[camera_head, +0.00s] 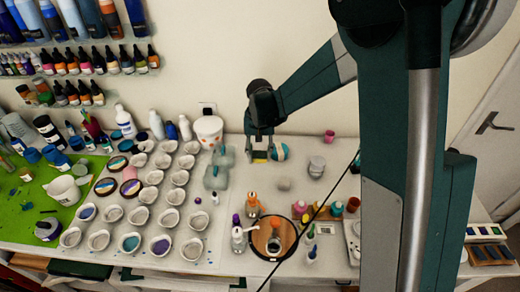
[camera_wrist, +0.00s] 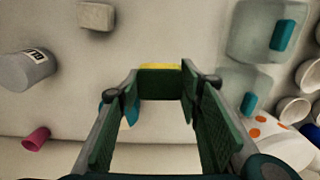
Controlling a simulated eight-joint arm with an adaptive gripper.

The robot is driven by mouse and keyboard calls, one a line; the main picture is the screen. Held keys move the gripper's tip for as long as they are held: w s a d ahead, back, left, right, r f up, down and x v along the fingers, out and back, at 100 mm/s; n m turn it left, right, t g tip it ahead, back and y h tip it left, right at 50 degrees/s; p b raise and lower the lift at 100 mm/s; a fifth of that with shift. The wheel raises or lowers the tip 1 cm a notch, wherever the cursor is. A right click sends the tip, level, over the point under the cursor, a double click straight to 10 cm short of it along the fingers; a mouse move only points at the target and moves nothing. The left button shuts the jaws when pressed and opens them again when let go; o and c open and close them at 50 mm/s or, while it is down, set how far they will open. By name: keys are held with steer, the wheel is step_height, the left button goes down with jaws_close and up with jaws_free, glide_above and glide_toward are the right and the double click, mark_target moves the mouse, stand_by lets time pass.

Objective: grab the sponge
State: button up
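The sponge (camera_head: 260,155) shows as a small yellow patch between my gripper's fingers near the back wall. In the wrist view it shows a dark green face with a yellow far edge (camera_wrist: 160,67). My gripper (camera_head: 260,148) points down over it, and its two green-padded fingers (camera_wrist: 161,85) stand wide apart, one on each side of the sponge. The sponge spans nearly the whole gap. I cannot tell whether the pads touch it. Its ends are partly hidden by the fingers.
A blue-and-white round item (camera_head: 280,151) sits close beside one finger. Translucent containers with teal pieces (camera_head: 217,172) and a spotted white bucket (camera_head: 208,129) stand left. A grey labelled jar (camera_wrist: 27,70), a pink cup (camera_wrist: 36,138) and a pale block (camera_wrist: 96,16) lie on the other side.

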steer(key=shift+s, duration=0.4)
stand_by(0.4)
